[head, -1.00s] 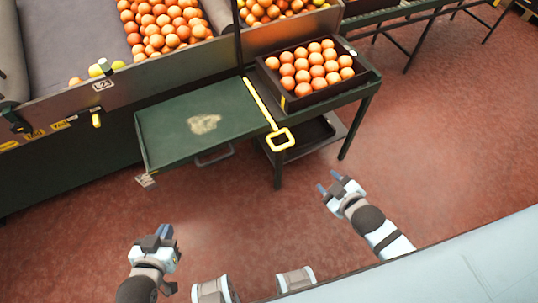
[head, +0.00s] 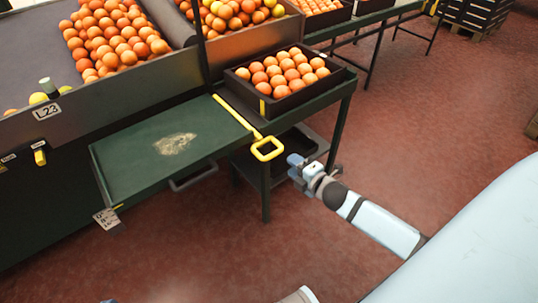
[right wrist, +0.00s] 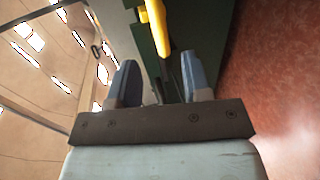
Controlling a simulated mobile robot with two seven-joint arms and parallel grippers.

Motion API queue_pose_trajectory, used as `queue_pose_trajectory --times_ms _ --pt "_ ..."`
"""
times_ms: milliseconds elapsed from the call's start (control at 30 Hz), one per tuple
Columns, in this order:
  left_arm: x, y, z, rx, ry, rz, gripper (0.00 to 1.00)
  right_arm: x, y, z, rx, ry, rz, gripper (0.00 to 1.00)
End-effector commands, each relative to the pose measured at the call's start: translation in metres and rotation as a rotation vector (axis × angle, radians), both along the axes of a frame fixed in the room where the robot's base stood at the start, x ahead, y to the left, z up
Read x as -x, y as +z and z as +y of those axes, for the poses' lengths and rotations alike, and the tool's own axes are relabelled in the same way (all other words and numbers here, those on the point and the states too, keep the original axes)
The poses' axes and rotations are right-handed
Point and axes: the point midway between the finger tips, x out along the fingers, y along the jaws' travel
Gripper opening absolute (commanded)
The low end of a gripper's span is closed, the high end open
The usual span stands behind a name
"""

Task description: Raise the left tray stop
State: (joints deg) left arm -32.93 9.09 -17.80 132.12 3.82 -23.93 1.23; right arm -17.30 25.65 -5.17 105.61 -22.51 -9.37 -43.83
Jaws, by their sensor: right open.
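The yellow tray stop (head: 236,113) is a long bar lying along the edge between the empty green tray (head: 125,165) and the orange crate's stand. Its square loop handle (head: 267,149) sticks out past the front edge. My right gripper (head: 294,168) is open and empty, just right of and slightly below the loop in the head view, apart from it. In the right wrist view its two blue fingers (right wrist: 161,82) are spread, with the yellow handle (right wrist: 158,28) ahead, above the gap. My left gripper is not in view.
A dark crate (head: 338,79) full of oranges stands on the green stand right of the stop. Oranges (head: 110,40) lie on the sorting bed behind. A small yellow lever (head: 40,157) is on the panel at left.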

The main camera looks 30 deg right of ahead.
Motion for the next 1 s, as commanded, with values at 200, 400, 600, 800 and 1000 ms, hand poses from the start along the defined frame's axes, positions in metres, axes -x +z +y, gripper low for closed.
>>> queue_pose_trajectory --times_ms 200,400,600,800,1000 --pt "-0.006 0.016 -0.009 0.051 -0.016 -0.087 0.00 -0.048 -0.011 0.004 -0.002 0.000 -0.003 0.44" --pt "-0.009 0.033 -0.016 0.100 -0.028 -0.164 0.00 -0.085 -0.018 0.007 -0.002 0.000 -0.003 0.44" --pt "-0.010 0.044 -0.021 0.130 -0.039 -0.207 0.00 -0.105 -0.023 0.009 -0.002 0.000 -0.001 0.44" --pt "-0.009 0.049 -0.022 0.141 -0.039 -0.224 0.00 -0.110 -0.023 0.009 -0.003 -0.001 0.000 0.44" --pt "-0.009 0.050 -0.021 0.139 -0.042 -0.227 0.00 -0.110 -0.023 0.009 -0.003 -0.001 0.000 0.37"
